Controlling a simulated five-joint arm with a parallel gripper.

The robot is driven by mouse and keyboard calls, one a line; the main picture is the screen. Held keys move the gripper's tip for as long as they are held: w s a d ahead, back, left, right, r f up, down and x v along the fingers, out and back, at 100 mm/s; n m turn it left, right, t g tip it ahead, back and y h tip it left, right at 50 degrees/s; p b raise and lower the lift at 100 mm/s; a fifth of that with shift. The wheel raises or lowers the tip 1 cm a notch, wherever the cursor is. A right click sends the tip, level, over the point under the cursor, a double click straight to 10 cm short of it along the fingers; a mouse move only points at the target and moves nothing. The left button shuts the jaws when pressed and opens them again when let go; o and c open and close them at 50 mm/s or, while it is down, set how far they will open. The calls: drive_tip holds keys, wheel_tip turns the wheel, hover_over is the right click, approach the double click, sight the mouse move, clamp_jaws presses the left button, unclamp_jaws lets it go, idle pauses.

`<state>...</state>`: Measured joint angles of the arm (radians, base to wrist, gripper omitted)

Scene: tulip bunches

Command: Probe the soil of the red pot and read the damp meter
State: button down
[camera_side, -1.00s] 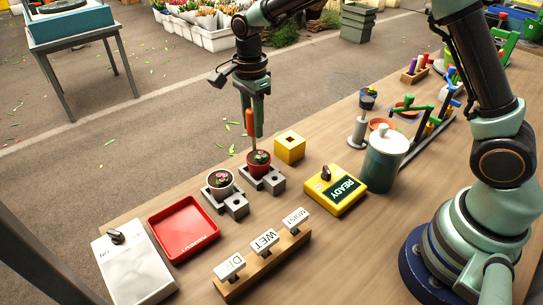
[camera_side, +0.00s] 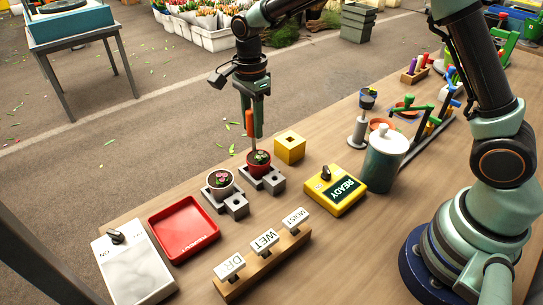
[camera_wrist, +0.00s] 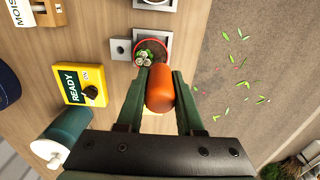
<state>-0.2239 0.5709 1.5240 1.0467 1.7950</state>
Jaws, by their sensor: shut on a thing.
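My gripper (camera_side: 253,132) is shut on the orange handle of the probe (camera_side: 249,122), which also shows between the fingers in the wrist view (camera_wrist: 160,90). The probe is about upright, its thin shaft reaching down to the red pot (camera_side: 260,165). I cannot tell whether its tip is in the soil. The red pot holds a small plant and sits in a grey holder; its rim shows in the wrist view (camera_wrist: 137,43). The yellow damp meter (camera_side: 323,188) reads READY on its dark display and has a black knob.
A white pot (camera_side: 220,190) stands left of the red pot. A yellow block with a hole (camera_side: 290,148) stands close on its right. A red tray (camera_side: 183,228), a white switch box (camera_side: 134,270) and a wooden rack of DRY, WET and MOIST tags (camera_side: 262,268) are nearer. A lidded canister (camera_side: 384,162) stands right.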

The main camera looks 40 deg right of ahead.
drive_tip(key=shift+f, duration=0.55)
idle(1.0)
drive_tip(key=shift+r, duration=3.55)
